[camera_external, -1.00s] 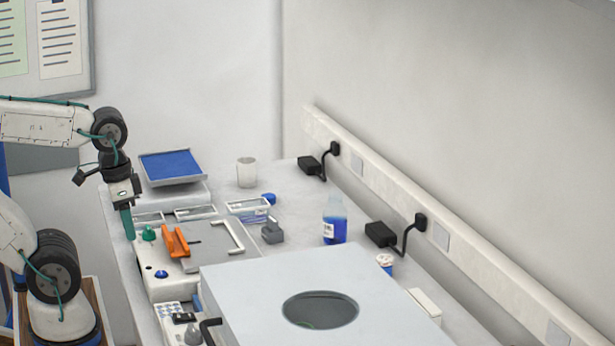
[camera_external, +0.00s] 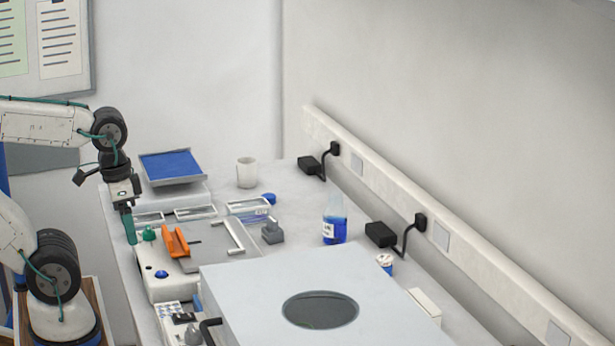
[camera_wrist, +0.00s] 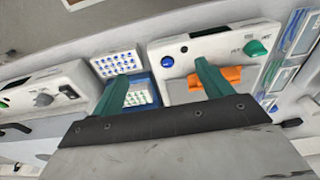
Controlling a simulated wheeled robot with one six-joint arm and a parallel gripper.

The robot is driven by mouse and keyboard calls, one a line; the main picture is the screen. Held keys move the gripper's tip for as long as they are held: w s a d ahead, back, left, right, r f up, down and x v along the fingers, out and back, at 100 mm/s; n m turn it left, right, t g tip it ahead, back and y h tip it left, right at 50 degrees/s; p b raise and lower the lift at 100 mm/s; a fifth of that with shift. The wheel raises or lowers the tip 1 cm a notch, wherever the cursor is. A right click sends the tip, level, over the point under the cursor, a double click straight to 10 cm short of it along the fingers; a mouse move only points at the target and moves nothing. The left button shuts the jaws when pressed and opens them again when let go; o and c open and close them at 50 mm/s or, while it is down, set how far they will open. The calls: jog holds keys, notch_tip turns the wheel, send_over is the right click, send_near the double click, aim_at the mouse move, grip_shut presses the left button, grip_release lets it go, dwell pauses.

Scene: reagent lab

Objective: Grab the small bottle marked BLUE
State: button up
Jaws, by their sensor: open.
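A small clear bottle (camera_external: 335,226) with blue liquid and a white label stands upright on the bench near the wall, right of centre in the external view. The lettering on its label is too small to read. I do not make it out in the wrist view. My gripper (camera_external: 129,228) hangs pointing down at the bench's left side, far to the left of the bottle. In the wrist view its two green fingers (camera_wrist: 160,75) are spread apart with nothing held between them.
A white instrument with an orange clamp (camera_external: 176,242) and a green knob (camera_external: 149,233) lies close to my gripper. A large pale box (camera_external: 250,290) fills the front. A grey block (camera_external: 272,232), a white cup (camera_external: 246,173) and a black adapter (camera_external: 380,235) stand around the bottle.

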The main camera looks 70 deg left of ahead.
notch_tip(320, 180, up, 6)
jog(key=w+d+r+t+h, duration=0.1)
jog(key=w+d+t, duration=0.15)
jog(key=w, duration=0.75)
jog(key=w+d+r+t+h, duration=0.1)
jog(key=w+t+h, duration=0.15)
jog(key=w, duration=0.85)
jog(key=n+t+y, duration=0.5)
jog(key=t+y, duration=0.1)
jog(key=y, duration=0.3)
send_over(328, 216)
jog(key=s+d, duration=0.2)
jog(key=s, duration=0.2)
notch_tip(328, 216, down, 3)
jog(key=f, duration=1.5)
jog(key=shift+a, duration=0.4)
jog(key=shift+w+f, duration=0.2)
jog(key=shift+f, duration=0.1)
jog(key=x, duration=0.7)
jog(key=shift+w, duration=0.15)
jog(key=c, duration=1.2)
